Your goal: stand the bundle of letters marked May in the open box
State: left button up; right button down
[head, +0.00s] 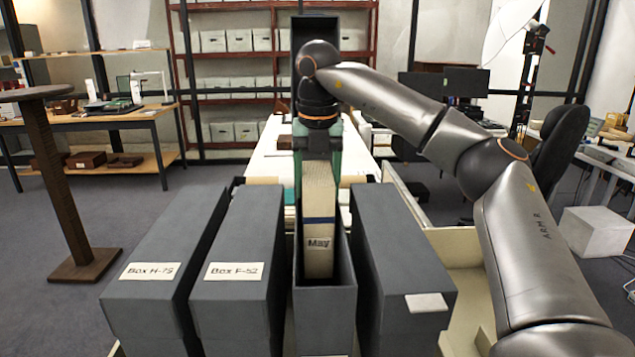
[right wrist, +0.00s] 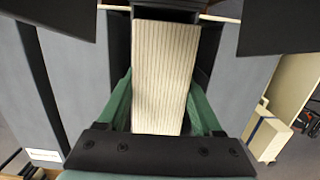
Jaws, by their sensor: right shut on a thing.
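The cream bundle of letters marked May (head: 319,212) is upright, its label facing me and a dark blue band above the label. Its lower part is inside the open grey box (head: 326,318), between the side walls. I cannot tell whether its bottom end touches the box floor. My right gripper (head: 318,172) is above the box, its green fingers shut on the bundle's upper part. In the right wrist view the bundle's ridged paper edges (right wrist: 162,75) show between the green fingers (right wrist: 160,110). My left gripper is not in view.
Closed grey boxes stand close on both sides: Box H-75 (head: 150,290) and Box F-52 (head: 235,295) at left, another (head: 405,265) with a blank-looking label at right. A tall dark panel (head: 322,25) rises behind my wrist. A white table (head: 270,155) lies beyond.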

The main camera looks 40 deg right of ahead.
jog(key=shift+f, duration=0.15)
grip_release()
dwell(0.7)
jog(key=shift+r+p, duration=3)
